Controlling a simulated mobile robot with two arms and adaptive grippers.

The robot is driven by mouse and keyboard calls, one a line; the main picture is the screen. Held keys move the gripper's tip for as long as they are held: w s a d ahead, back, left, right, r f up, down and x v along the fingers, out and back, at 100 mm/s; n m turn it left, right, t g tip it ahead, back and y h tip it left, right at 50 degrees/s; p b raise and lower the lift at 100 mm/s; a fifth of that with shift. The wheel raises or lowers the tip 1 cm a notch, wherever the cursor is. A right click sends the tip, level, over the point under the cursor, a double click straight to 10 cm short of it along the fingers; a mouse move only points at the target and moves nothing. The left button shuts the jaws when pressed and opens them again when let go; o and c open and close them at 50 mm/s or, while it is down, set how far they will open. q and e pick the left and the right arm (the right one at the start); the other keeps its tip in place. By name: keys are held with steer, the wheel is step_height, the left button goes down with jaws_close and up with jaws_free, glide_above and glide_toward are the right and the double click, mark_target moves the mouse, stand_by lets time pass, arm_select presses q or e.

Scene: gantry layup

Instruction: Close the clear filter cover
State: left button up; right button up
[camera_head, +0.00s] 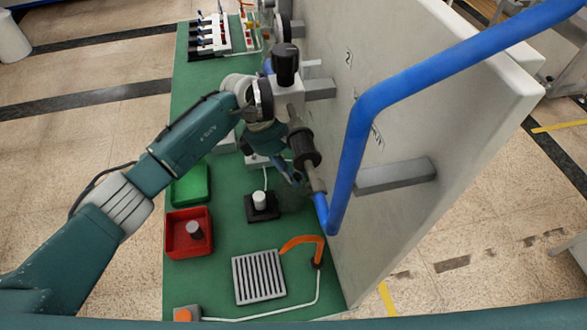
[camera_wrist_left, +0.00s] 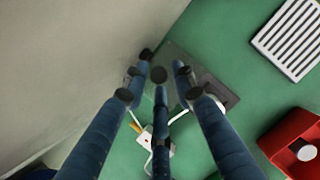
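My left gripper (camera_head: 290,178) has blue fingers and is partly hidden behind its own wrist and the black-and-metal pipe fitting in the head view. In the left wrist view its fingertips (camera_wrist_left: 161,65) stand apart with nothing clearly held between them. Beyond the fingertips is a grey, see-through-looking square plate (camera_wrist_left: 205,82); I cannot tell whether it is the clear filter cover or a base on the table. I cannot make out the cover in the head view. My right gripper is not in view.
A grey panel (camera_head: 395,215) with a blue pipe (camera_head: 355,140) stands right of the green table (camera_head: 215,285). A black base with a white cylinder (camera_head: 260,198), a red bin (camera_head: 172,238), a green bin (camera_head: 188,190) and a slotted grate (camera_head: 258,277) are on the table.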

arm_select(q)
jaws_close()
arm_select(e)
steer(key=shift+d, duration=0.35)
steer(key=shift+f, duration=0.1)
